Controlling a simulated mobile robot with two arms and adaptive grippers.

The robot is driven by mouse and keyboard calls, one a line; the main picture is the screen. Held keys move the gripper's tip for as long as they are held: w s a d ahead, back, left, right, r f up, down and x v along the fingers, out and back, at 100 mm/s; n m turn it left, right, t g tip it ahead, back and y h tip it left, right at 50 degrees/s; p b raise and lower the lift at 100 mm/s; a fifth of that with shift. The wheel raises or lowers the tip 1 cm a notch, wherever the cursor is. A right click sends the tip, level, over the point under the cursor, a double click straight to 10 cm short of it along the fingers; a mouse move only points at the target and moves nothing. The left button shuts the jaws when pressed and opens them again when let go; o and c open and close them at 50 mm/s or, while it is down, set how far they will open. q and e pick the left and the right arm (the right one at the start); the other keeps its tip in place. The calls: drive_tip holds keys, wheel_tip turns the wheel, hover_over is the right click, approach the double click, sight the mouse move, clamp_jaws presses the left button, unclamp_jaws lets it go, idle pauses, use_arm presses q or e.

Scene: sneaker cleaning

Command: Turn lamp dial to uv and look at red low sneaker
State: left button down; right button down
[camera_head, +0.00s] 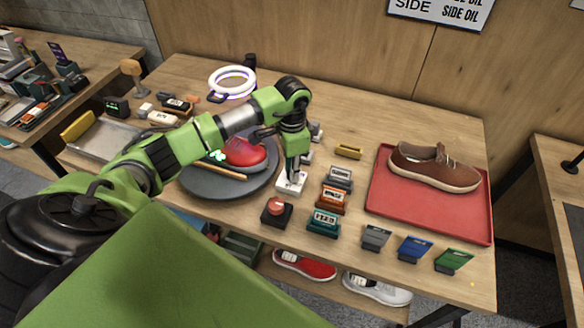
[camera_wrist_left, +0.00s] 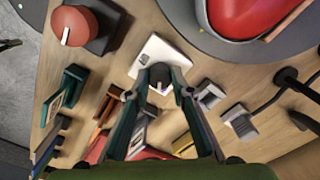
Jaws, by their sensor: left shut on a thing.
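A red low sneaker (camera_head: 243,152) sits on the dark round turntable (camera_head: 205,189), partly hidden by my left arm; part of it shows in the left wrist view (camera_wrist_left: 240,14). The ring lamp (camera_head: 232,70) stands behind it and glows purple-white. My left gripper (camera_head: 292,178) points down at a small white box (camera_head: 283,189) right of the turntable. In the left wrist view the gripper (camera_wrist_left: 160,80) is shut on the small dial (camera_wrist_left: 158,90) on the white box (camera_wrist_left: 153,48). The dial's setting is hidden. My right gripper is not in view.
A red tray (camera_head: 388,214) with a brown shoe (camera_head: 434,166) is at right. Another red sneaker (camera_head: 303,265) is on the lower shelf.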

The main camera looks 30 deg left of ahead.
use_arm(q)
drive_tip(key=shift+w+r, duration=0.1)
idle(0.3)
drive_tip(key=c, duration=1.8)
unclamp_jaws()
drive_tip(key=shift+o, duration=0.2)
wheel_tip(320, 180, up, 12)
